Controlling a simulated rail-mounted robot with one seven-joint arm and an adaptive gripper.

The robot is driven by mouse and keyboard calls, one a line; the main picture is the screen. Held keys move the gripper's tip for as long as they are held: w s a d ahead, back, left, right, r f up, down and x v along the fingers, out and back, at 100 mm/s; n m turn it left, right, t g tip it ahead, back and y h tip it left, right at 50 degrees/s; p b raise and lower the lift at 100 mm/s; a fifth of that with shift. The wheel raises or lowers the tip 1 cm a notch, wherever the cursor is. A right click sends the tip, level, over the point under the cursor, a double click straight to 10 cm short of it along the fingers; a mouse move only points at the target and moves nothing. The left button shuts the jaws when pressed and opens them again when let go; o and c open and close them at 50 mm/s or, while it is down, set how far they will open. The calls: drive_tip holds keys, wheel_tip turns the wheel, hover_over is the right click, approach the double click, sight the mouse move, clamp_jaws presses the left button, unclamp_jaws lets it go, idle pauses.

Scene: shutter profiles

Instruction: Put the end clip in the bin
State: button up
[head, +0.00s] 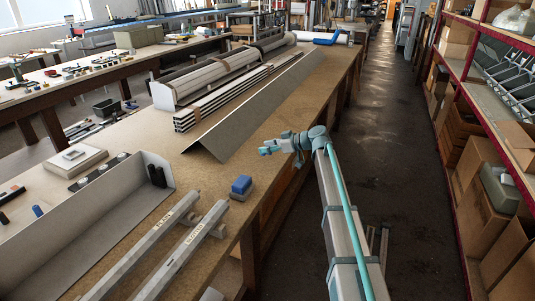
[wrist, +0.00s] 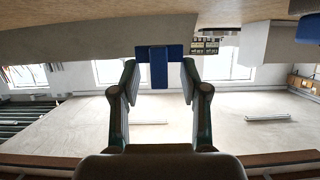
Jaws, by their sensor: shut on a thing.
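My gripper (head: 266,150) is above the right edge of the long bench, pointing left in the head view. In the wrist view its fingers (wrist: 159,82) are closed on a small blue T-shaped piece, the end clip (wrist: 159,66), held at the fingertips. In the head view only a small blue patch shows at the gripper's tip. A black open-topped container (head: 107,108) stands low beyond the bench at the left; I cannot tell if it is the bin.
A blue block on a grey base (head: 241,187) sits on the bench near my gripper. A long grey angled profile (head: 255,105), stacked strips (head: 215,110), labelled bars (head: 165,240) and a grey trough (head: 95,220) also lie there. Bare bench top (head: 200,178) shows between them.

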sight(268, 162)
drive_tip(key=shift+w+f, duration=0.9)
drive_tip(key=shift+f, duration=1.6)
drive_tip(key=shift+f, duration=0.15)
drive_tip(key=o, duration=0.7)
drive_tip(key=shift+o, duration=0.2)
drive_tip(key=shift+r+p, duration=0.25)
drive_tip(key=shift+p, duration=0.75)
